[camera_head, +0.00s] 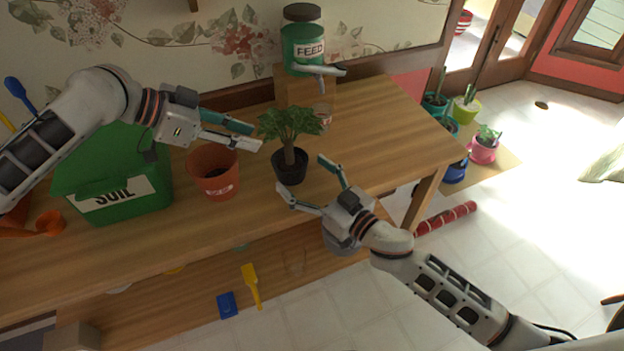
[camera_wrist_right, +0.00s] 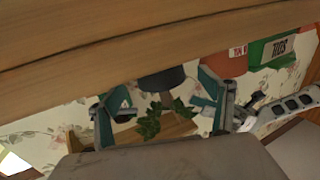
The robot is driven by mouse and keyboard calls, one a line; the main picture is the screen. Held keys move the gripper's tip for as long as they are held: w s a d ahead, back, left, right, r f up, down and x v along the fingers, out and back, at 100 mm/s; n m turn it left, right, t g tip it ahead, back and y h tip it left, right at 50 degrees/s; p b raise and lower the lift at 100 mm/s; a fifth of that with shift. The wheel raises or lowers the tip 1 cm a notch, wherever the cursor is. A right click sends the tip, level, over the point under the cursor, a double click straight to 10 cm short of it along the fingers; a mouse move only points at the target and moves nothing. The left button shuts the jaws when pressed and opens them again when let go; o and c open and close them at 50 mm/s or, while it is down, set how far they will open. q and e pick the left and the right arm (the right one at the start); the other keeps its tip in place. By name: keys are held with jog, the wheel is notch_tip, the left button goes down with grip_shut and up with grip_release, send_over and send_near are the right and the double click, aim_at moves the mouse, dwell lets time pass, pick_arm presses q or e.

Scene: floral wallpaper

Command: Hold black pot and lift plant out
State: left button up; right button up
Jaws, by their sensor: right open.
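The black pot (camera_head: 290,166) stands upright on the wooden table, with the leafy green plant (camera_head: 289,124) in it. My right gripper (camera_head: 301,172) is open, its two fingers apart on either side of the pot at its front; I cannot tell whether they touch it. In the right wrist view, which looks upside down, the pot (camera_wrist_right: 163,80) and plant (camera_wrist_right: 150,122) show between the open fingers (camera_wrist_right: 165,86). My left gripper (camera_head: 256,138) is open and empty, its fingertips just left of the plant, near leaf height and above the orange pot.
An orange pot (camera_head: 214,172) stands left of the black pot, beside a green soil box (camera_head: 112,175). A green feed jar (camera_head: 303,50) stands on a wooden block behind the plant, with a dispenser below it. The table (camera_head: 400,125) is clear to the right.

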aim_at(282, 157)
jog(key=shift+x, duration=2.7)
jog(key=shift+c, duration=0.4)
jog(key=c, duration=1.2)
